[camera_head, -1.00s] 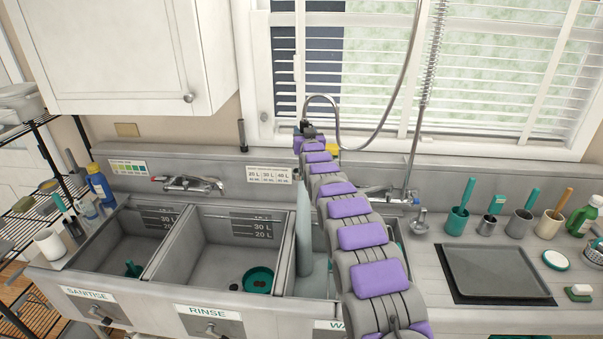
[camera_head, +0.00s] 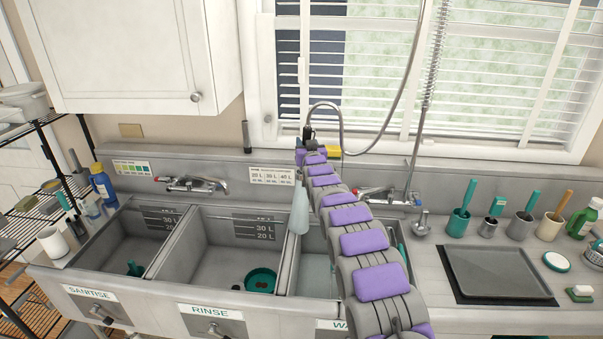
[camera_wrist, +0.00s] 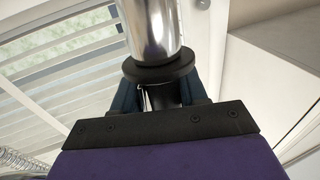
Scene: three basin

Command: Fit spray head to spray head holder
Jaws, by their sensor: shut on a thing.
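My gripper (camera_head: 307,142) is at the far end of my purple and grey arm, in front of the window sill and above the sinks. In the wrist view, its dark blue fingers (camera_wrist: 162,92) are shut on the spray head (camera_wrist: 155,28), a shiny metal cylinder with a black collar. In the head view, the spray head (camera_head: 307,132) shows only as a small dark piece at the end of the curved hose (camera_head: 340,122). A small metal fitting (camera_head: 421,222) stands on the counter right of the wash sink; I cannot tell whether it is the spray head holder.
A tap (camera_head: 192,184) and a dark upright tube (camera_head: 246,137) are at the back ledge. Brush pots (camera_head: 458,222) and a grey tray (camera_head: 497,272) occupy the right counter. My arm covers part of the wash sink.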

